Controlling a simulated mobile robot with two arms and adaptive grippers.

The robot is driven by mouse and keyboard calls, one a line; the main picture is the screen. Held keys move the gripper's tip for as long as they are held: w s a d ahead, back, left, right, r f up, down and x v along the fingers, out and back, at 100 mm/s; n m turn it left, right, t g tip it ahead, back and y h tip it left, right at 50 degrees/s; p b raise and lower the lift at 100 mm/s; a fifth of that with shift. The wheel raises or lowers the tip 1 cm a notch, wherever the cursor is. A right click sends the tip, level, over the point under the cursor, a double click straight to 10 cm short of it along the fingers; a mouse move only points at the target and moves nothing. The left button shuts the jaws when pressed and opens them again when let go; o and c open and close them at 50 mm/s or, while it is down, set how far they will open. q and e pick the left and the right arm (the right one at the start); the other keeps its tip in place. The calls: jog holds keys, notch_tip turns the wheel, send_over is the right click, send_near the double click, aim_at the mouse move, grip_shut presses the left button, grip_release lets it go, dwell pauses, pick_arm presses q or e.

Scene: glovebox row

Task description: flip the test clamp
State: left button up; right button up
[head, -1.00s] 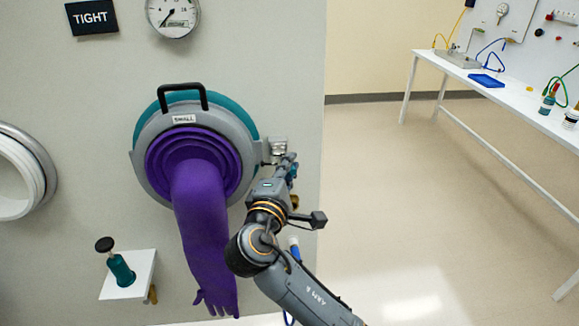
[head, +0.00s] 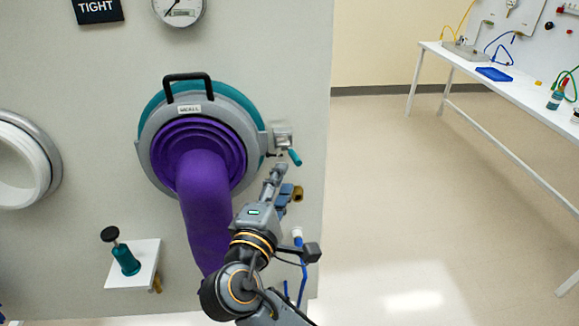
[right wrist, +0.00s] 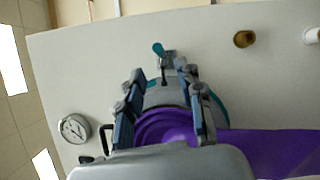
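The test clamp (head: 283,135) is a small metal clamp with a teal handle (head: 294,157), on the right edge of the grey ring around the glove port. The handle angles down and to the right in the head view. The clamp also shows in the right wrist view (right wrist: 168,58), beyond the fingertips. My right gripper (head: 282,180) is just below the handle, apart from it. In the right wrist view its two fingers (right wrist: 166,80) stand apart with nothing between them. My left gripper is not in view.
A purple glove (head: 205,195) hangs from the port, left of my right arm. A black handle (head: 188,80) tops the ring. A white shelf (head: 145,265) holds a teal plunger piece. A brass fitting (right wrist: 244,39) sits on the panel. A white bench (head: 520,85) stands right; the floor between is clear.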

jog(key=shift+v, duration=1.55)
jog(key=w+f+n+g+y+b, duration=0.1)
jog(key=w+f+g+y, duration=0.1)
jog(key=f, duration=1)
jog(key=w+f+n+g+y, duration=0.1)
jog(key=w+f+g, duration=0.15)
jog(key=f, duration=0.95)
jog(key=s+d+f+m+g+y+b, duration=0.1)
jog(key=s+d+f+g, duration=0.15)
jog(key=f, duration=0.95)
jog(key=s+d+f+m+g+y, duration=0.15)
jog(key=s+f, duration=0.25)
jog(key=f, duration=0.8)
jog(key=s+d+f+m+g+b, duration=0.1)
jog(key=s+d+f+m+g, duration=0.2)
jog(key=s+f, duration=0.55)
jog(key=s+d+f+m+g, duration=0.1)
jog(key=s+d+f+m, duration=0.1)
jog(key=s+d+f, duration=0.5)
jog(key=s+d+f+m+g, duration=0.1)
jog(key=s+f, duration=0.3)
jog(key=s, duration=0.4)
jog(key=s+d+f+m+g+b, duration=0.1)
jog(key=s+d+f+m, duration=0.2)
jog(key=s, duration=0.4)
jog(key=s+d+f+m+g, duration=0.1)
jog(key=s+d+f+m, duration=0.3)
jog(key=s, duration=0.4)
jog(key=shift+s+f+y, duration=0.35)
jog(key=shift+y, duration=0.1)
